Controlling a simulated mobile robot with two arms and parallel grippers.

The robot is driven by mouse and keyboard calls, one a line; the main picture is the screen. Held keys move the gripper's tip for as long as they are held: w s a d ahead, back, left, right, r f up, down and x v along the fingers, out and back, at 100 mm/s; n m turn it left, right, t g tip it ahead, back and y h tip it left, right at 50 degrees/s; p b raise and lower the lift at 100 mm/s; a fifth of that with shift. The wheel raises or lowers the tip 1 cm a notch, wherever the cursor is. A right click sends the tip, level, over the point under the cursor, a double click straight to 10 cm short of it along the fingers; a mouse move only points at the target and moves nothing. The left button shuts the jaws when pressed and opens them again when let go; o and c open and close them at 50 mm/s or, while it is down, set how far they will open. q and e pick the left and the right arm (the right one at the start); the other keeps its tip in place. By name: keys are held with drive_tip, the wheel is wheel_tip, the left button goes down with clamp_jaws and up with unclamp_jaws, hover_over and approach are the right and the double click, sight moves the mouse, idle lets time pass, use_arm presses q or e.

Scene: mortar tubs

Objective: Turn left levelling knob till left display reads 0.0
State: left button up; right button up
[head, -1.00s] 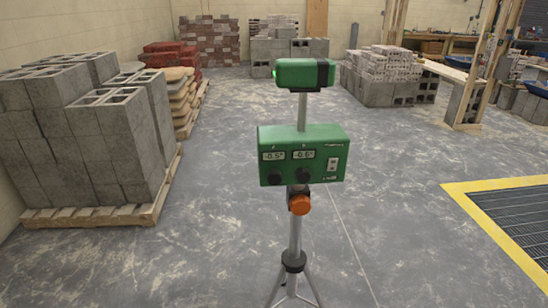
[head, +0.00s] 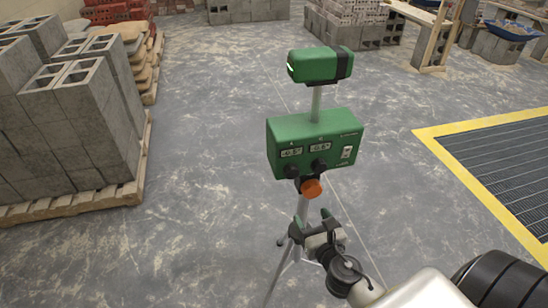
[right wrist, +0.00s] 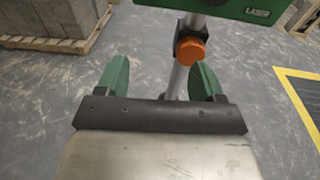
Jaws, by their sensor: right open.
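The green control box (head: 314,142) stands on a tripod pole, with the green laser head (head: 318,66) above it. The left display (head: 291,153) seems to read -0.5°, though it is small; the right display (head: 320,147) is blurred. The black left levelling knob (head: 291,171) sits under the left display, and the right knob (head: 319,165) under the right one. My right gripper (head: 312,219) is open and empty, below the box near the pole. In the right wrist view its green fingers (right wrist: 158,82) are apart, with the orange knob (right wrist: 192,52) beyond them. My left gripper is out of view.
Grey blocks on a wooden pallet (head: 75,200) stand at left. A yellow-edged floor grate (head: 490,160) lies at right. Stacked blocks and a wooden frame are at the back. The floor around the tripod is clear.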

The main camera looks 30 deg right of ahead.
drive_tip(key=n+t, duration=0.1)
drive_tip(key=n, duration=0.1)
approach(293, 175)
drive_tip(key=w, duration=0.2)
drive_tip(key=w+d+p, duration=0.1)
drive_tip(key=w, duration=0.2)
drive_tip(key=w+p, duration=0.1)
drive_tip(key=w, duration=0.1)
drive_tip(key=shift+w+d, duration=0.25)
drive_tip(key=shift+w, duration=0.1)
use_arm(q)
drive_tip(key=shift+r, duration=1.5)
use_arm(e)
drive_tip(key=shift+w+d+f, duration=0.1)
drive_tip(key=shift+w+d, duration=0.05)
drive_tip(key=shift+w, duration=0.55)
drive_tip(key=shift+c, duration=0.3)
drive_tip(key=c, duration=0.9)
drive_tip(key=shift+o, duration=0.2)
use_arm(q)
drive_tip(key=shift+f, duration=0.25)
use_arm(e)
drive_tip(key=shift+m, duration=0.3)
